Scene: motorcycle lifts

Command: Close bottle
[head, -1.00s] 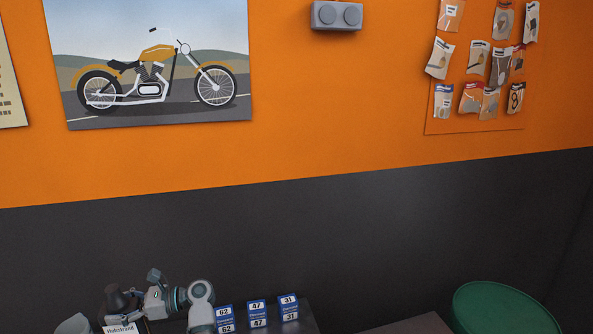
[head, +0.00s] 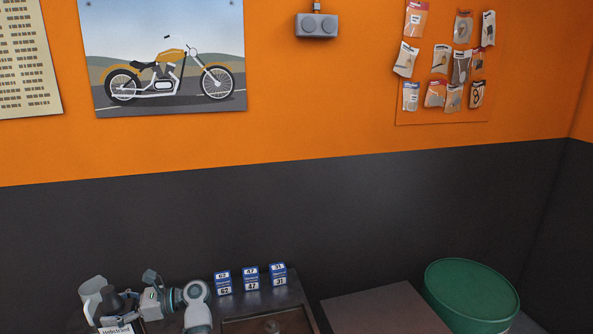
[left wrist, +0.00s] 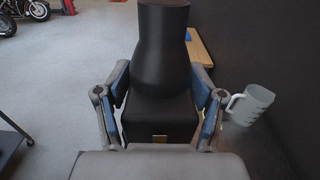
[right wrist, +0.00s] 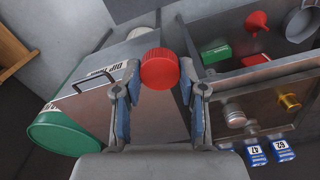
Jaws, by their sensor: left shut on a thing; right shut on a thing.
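A black bottle (left wrist: 163,80) with a wide body and narrower upper part is between the fingers of my left gripper (left wrist: 160,92), which is shut on it. Its top is cut off in the left wrist view. In the head view the bottle (head: 110,302) shows at the lower left, with my left gripper (head: 132,299) against its right side. A ribbed red cap (right wrist: 160,68) is held between the fingertips of my right gripper (right wrist: 160,88), which is shut on it. My right gripper is outside the head view. I cannot see the bottle's opening.
A grey jug (left wrist: 250,104) stands close beside the bottle. Blue numbered boxes (head: 251,278) stand on the bench. A green drum (head: 470,290) is at the right. The right wrist view shows a metal dip tank (right wrist: 130,100) and a red funnel (right wrist: 257,23).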

